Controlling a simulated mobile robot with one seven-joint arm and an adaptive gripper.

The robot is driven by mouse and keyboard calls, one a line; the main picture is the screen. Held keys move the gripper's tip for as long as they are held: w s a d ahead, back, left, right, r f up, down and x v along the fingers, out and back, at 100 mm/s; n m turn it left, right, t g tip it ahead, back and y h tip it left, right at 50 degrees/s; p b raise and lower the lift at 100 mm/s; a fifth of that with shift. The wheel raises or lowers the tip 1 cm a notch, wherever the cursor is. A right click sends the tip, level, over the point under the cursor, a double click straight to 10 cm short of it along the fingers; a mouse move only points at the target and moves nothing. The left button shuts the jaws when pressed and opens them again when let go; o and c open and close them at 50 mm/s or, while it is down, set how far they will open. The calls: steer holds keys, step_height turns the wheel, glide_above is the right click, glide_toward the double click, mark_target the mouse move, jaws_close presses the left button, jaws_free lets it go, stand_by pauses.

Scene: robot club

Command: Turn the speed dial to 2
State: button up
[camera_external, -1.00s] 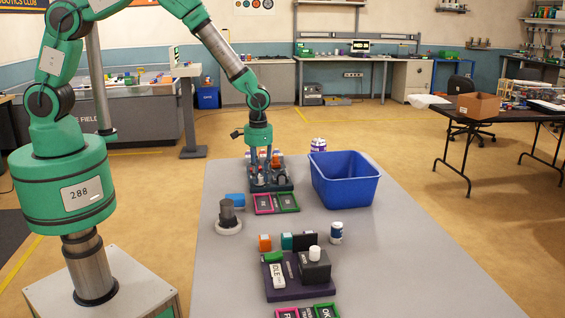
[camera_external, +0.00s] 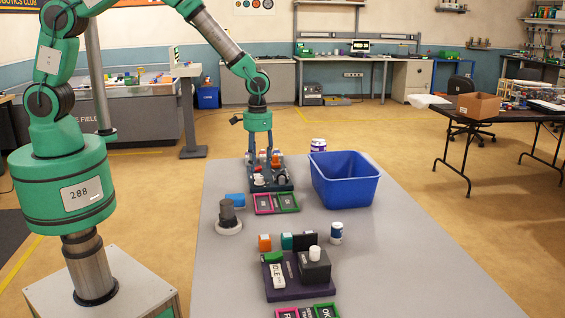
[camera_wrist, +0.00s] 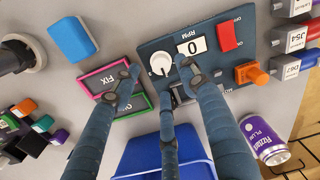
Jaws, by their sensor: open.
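The blue-grey control panel (camera_wrist: 150,45) carries a white dial (camera_wrist: 160,64) beside the word RPM. A small display (camera_wrist: 190,46) next to the dial reads 0. The panel also shows at the far end of the table in the external view (camera_external: 285,184). My gripper (camera_wrist: 158,85) has its fingers spread apart, with nothing between them, in front of the panel. In the wrist view the dial shows between two fingertips, and I cannot tell whether either touches it. In the external view my gripper (camera_external: 259,156) points down over the panel's back part.
Pink and green framed plates (camera_external: 264,204) lie in front. A purple can (camera_wrist: 270,140) stands nearby.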

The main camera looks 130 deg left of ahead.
mark_target(259, 177)
step_height(259, 177, up, 7)
steer(key=shift+f, duration=0.2)
stand_by(0.5)
steer(key=shift+w, duration=0.1)
steer(key=d+r+m+t+y, duration=0.15)
steer(key=d+r+m, duration=0.45)
steer(key=d+r, duration=1.95)
steer(key=s+d+r+m+t, duration=0.2)
steer(key=s+d+r+m, duration=0.1)
steer(key=s+d, duration=0.7)
steer(key=s+d+r+m+t+h, duration=0.1)
steer(key=s+d+r+m, duration=0.3)
steer(key=s+d, duration=0.6)
steer(key=shift+s+d+r+t, duration=0.35)
steer(key=shift+d+t, duration=0.3)
steer(key=shift+d, duration=0.95)
